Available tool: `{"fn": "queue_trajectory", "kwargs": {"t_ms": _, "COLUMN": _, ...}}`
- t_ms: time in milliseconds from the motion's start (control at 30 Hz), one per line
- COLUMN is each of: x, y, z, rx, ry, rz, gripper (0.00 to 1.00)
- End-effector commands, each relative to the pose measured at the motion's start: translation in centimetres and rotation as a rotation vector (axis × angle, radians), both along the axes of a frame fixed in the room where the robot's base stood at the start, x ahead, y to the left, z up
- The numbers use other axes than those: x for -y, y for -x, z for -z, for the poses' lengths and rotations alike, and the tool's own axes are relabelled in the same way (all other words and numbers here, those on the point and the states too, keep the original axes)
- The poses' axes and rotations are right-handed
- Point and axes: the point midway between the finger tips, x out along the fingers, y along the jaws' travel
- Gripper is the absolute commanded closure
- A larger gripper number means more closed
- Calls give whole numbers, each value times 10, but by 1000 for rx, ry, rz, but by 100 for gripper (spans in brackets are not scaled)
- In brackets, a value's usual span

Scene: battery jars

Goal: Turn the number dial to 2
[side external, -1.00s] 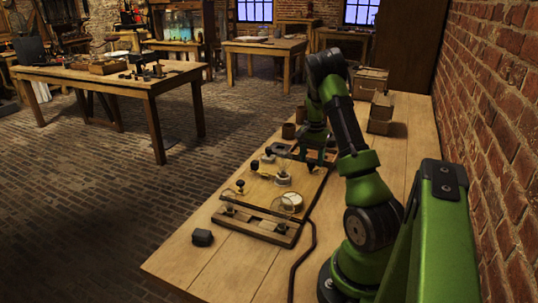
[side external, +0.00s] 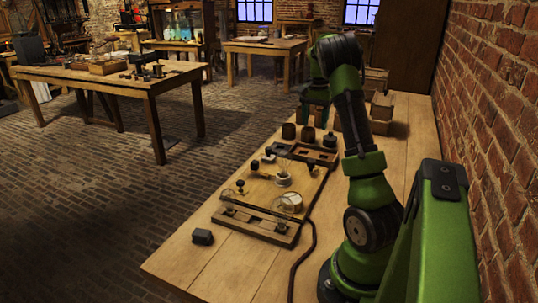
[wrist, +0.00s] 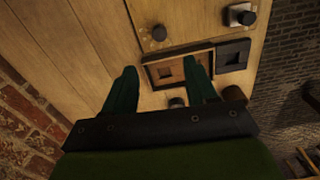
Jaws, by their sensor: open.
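A wooden board (side external: 258,196) with several small knobs lies on the workbench. A dark knob (side external: 312,168) sits at its far right corner. The same knob seems to show in the wrist view (wrist: 158,33), ringed by small pale marks, and may be the number dial. No digits are legible, so its setting cannot be told. My gripper (side external: 314,112) is raised beyond the far end of the board, clear of the knob. In the wrist view my gripper (wrist: 164,67) is open and empty, with its fingers apart over a wooden tray (wrist: 151,77).
Several dark round jars (side external: 289,131) stand beyond the tray. Cardboard-coloured boxes (side external: 382,106) stand at the back right near the brick wall (side external: 490,110). A round white gauge (side external: 292,200) is on the board, and a small dark block (side external: 202,237) lies at the front left.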

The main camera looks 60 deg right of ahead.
Motion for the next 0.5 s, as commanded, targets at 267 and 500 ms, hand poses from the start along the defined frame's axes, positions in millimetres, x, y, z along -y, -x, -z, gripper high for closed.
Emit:
{"fn": "queue_trajectory", "kwargs": {"t_ms": 267, "x": 0, "y": 1, "z": -29, "rx": -1, "ry": 0, "rz": 1, "gripper": 43}}
{"fn": "queue_trajectory", "kwargs": {"t_ms": 500, "x": 0, "y": 1, "z": -30, "rx": 0, "ry": -1, "rz": 2, "gripper": 43}}
